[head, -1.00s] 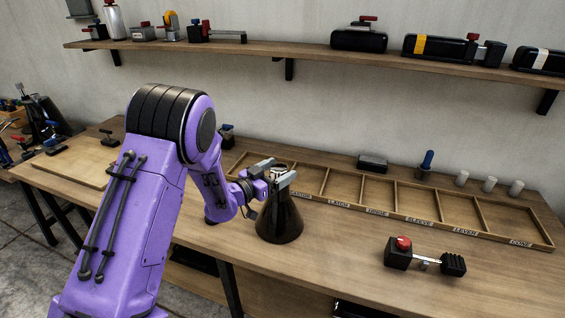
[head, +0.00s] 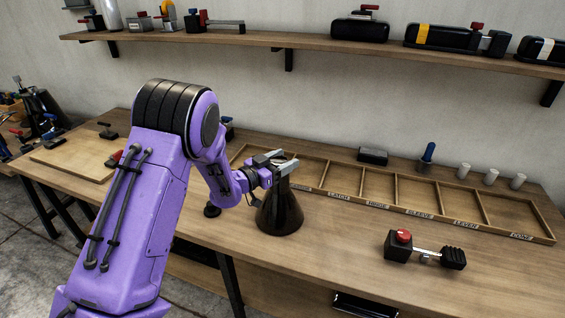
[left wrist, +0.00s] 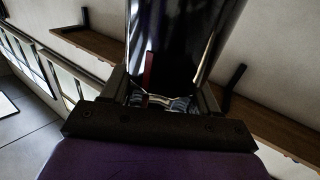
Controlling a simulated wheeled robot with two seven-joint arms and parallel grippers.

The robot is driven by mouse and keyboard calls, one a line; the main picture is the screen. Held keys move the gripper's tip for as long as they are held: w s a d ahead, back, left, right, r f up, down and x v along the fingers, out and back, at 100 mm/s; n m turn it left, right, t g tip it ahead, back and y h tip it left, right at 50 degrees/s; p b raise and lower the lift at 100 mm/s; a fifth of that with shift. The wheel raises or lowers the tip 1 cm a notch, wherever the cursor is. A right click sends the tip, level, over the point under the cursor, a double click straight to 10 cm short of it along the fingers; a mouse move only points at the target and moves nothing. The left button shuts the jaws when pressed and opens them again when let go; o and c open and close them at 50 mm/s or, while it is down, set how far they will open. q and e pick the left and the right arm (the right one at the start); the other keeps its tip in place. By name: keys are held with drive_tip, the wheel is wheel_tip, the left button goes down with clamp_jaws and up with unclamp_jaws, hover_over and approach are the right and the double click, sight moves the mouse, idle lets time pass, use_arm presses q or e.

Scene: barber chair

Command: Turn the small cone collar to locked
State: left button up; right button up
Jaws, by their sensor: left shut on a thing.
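A dark, glossy cone (head: 279,212) stands upright on the workbench, wide end down. My left gripper (head: 279,164) is at the narrow top of the cone, with its fingers on either side of the collar there. It is shut on the collar, which the fingers mostly hide in the head view. In the left wrist view the dark, shiny cone body (left wrist: 175,40) fills the top middle, and a pale metallic band (left wrist: 158,101) shows between the fingers. I cannot read the collar's angle or any lock mark. My right gripper is not in view.
A divided wooden tray (head: 410,210) with labelled compartments lies behind and right of the cone. A black device with a red knob (head: 403,238) sits at the right front. A wooden board (head: 75,158) lies at left. A shelf (head: 300,46) runs above.

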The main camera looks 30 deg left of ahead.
use_arm(q)
drive_tip(key=o, duration=1)
drive_tip(key=shift+f, duration=0.15)
drive_tip(key=shift+s, duration=0.25)
drive_tip(key=b+v, duration=0.4)
drive_tip(key=v, duration=0.6)
